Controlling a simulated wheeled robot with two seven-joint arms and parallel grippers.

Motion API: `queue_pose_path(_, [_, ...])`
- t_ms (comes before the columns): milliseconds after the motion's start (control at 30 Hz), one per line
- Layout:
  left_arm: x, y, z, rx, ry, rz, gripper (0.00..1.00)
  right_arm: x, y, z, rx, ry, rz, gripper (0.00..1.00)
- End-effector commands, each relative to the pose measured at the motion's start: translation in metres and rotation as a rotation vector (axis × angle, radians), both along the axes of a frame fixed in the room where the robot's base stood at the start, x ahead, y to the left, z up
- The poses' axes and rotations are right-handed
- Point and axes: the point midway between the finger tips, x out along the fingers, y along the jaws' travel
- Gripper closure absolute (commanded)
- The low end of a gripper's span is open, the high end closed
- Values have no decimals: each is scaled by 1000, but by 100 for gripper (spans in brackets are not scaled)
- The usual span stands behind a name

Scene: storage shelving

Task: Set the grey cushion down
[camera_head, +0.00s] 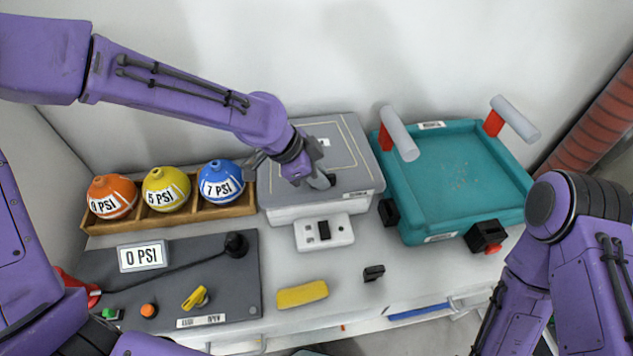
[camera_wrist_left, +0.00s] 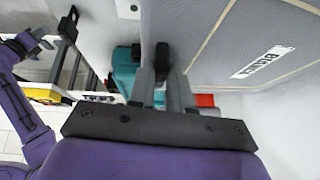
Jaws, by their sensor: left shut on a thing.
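In the left wrist view the fingers (camera_wrist_left: 163,80) close around a dark end beside the grey panel with tan lines (camera_wrist_left: 225,45). I cannot tell whether the held piece touches the panel. My right arm (camera_head: 565,255) is at the right; a small dark gripper (camera_wrist_left: 32,44) shows in the left wrist view, its jaws unclear.
Left are orange (camera_head: 111,197), yellow (camera_head: 166,189) and blue (camera_head: 221,182) balls in a wooden rack (camera_head: 170,222). A teal tray (camera_head: 455,175) with grey handles stands right. A white switch box (camera_head: 324,232), yellow block (camera_head: 302,294) and black piece (camera_head: 374,273) lie in front.

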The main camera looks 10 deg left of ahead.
Motion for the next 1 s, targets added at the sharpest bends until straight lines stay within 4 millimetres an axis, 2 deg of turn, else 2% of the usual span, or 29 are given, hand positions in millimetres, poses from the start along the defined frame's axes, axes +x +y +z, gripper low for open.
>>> queue_pose_path(133, [9, 6, -13, 1, 2, 1, 100, 0, 0, 1, 0, 0, 0, 100])
queue_pose_path(300, [8, 5, -39, 1, 3, 0, 100, 0, 0, 7, 0, 0, 0, 100])
queue_pose_path(633, [8, 5, -44, 1, 0, -1, 100, 0, 0, 5, 0, 0, 0, 100])
queue_pose_path(667, [8, 5, -44, 1, 0, -1, 75, 0, 0, 5, 0, 0, 0, 100])
queue_pose_path(700, [8, 5, -43, 1, 0, -1, 62, 0, 0, 5, 0, 0, 0, 100])
queue_pose_path(733, [8, 5, -43, 1, 0, -1, 56, 0, 0, 5, 0, 0, 0, 100])
queue_pose_path(1000, [8, 5, -42, 1, 0, 0, 56, 0, 0, 6, 0, 0, 0, 100])
